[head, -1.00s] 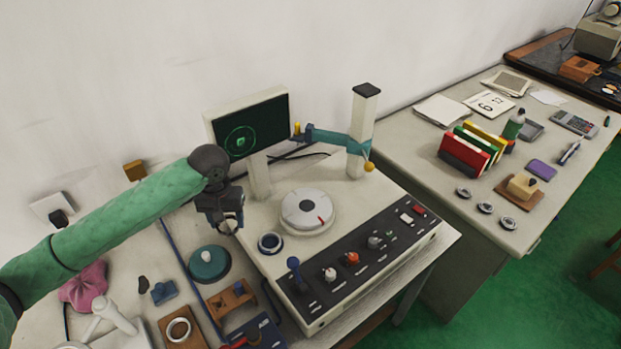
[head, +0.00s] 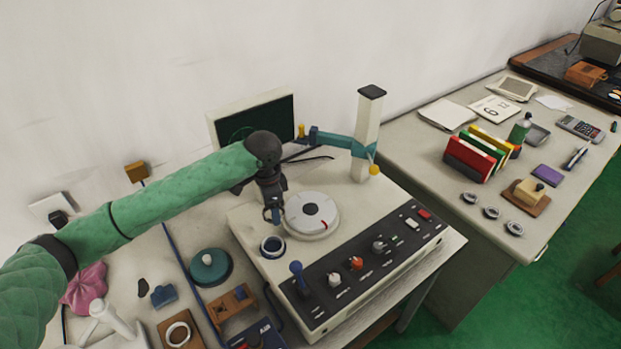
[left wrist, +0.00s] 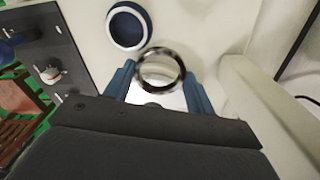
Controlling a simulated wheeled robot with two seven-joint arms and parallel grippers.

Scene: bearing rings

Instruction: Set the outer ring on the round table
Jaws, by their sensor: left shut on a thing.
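My left gripper (head: 272,216) is shut on a shiny metal ring (left wrist: 160,69), which I take to be the outer ring. In the left wrist view the ring sits between the two blue fingertips (left wrist: 158,80), and I see through its open middle. In the head view the gripper hides most of it. The round table (head: 312,214) is a pale disc with a grey hub and a red mark, on top of the cream machine. The gripper is just left of its rim, above the machine top; the exact height is unclear. My right gripper is not in view.
A dark blue ring-shaped cup (head: 272,246) with a pale rim stands by the round table, also in the left wrist view (left wrist: 129,26). A teal arm on a post (head: 367,135) reaches over behind it. A knobbed panel (head: 365,262) is in front. A screen (head: 285,115) stands behind.

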